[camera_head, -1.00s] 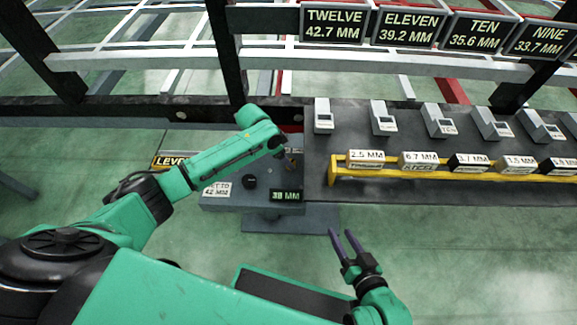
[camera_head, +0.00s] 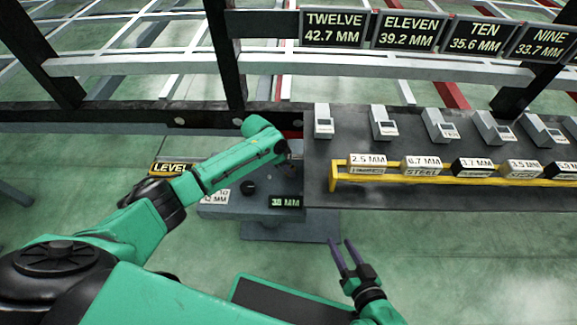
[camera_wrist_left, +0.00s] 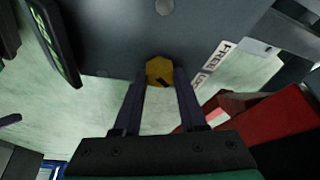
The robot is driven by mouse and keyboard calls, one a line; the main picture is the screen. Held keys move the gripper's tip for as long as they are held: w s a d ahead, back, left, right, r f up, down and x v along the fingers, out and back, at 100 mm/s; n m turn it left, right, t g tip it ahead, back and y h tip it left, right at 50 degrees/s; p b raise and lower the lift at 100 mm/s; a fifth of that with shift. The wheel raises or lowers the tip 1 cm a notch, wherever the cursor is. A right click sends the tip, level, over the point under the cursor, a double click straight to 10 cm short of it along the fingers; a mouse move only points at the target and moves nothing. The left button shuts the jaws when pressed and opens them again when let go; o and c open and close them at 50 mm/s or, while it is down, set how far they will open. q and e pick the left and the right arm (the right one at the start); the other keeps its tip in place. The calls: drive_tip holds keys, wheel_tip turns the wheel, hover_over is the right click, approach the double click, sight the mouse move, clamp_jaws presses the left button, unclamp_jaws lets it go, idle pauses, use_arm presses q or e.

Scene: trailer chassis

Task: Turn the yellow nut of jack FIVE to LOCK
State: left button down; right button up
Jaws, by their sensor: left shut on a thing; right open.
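The yellow nut (camera_wrist_left: 158,70) sits between the fingertips of my left gripper (camera_wrist_left: 160,88) in the left wrist view. The fingers touch it from both sides, and a small dark mark shows at its lower edge. In the head view the left gripper and nut are hidden behind my green arm, near the grey jack platform (camera_head: 235,210). My right gripper (camera_head: 347,255) is open and empty, below the platform. No jack number is readable near the nut.
A dark bench (camera_head: 420,130) with several grey gauges stands right of my left arm. A yellow rail (camera_head: 338,180) carries labelled blocks along its front. A red part (camera_wrist_left: 275,130) lies close right of the left fingers.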

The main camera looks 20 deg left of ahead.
use_arm(q)
drive_tip(key=shift+m+g, duration=0.3)
drive_tip(key=shift+m, duration=0.4)
use_arm(e)
drive_tip(key=shift+w+r, duration=0.15)
use_arm(q)
drive_tip(key=c, duration=0.6)
unclamp_jaws()
drive_tip(key=shift+o, duration=0.7)
use_arm(e)
drive_tip(key=shift+f, duration=0.2)
use_arm(q)
drive_tip(key=p+v, duration=0.6)
drive_tip(key=v, duration=0.8)
drive_tip(key=shift+s+a+p, duration=0.15)
drive_tip(key=shift+a+p, duration=0.2)
use_arm(e)
drive_tip(key=d+r+n+g+h, duration=0.1)
drive_tip(key=d+r+g+h, duration=0.1)
drive_tip(key=d+r+g, duration=0.2)
wheel_tip(320, 180, up, 2)
drive_tip(key=shift+s+d+r+g+h, duration=0.3)
drive_tip(key=shift+d+g+h, duration=0.1)
drive_tip(key=shift+d, duration=0.4)
